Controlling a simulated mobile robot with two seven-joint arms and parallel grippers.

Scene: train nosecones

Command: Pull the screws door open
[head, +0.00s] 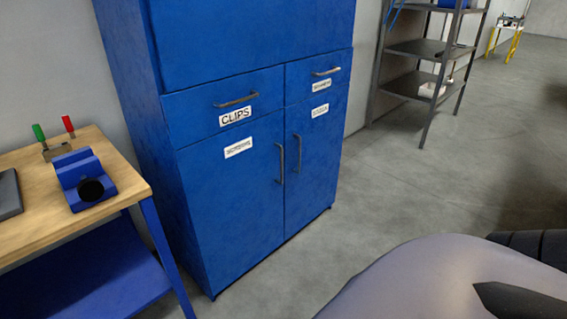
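A blue cabinet (248,50) stands against the wall. Its lower part has a left door (225,200) and a right door (317,160), both shut. Each has a white label, but the print is too small to read, so I cannot tell which is the screws door. The left door's upright handle (280,163) and the right door's upright handle (298,152) sit on either side of the middle seam. Above are two shut drawers: the left one is labelled CLIPS (235,116), the right one's label (321,86) is unclear. Neither of my grippers is in view.
A wooden-topped workbench (45,215) stands left of the cabinet, holding a blue vise-like tool (85,180) and red- and green-handled tools. A grey metal shelf (415,50) stands to the right, farther back. The concrete floor (400,190) before the cabinet's right side is clear.

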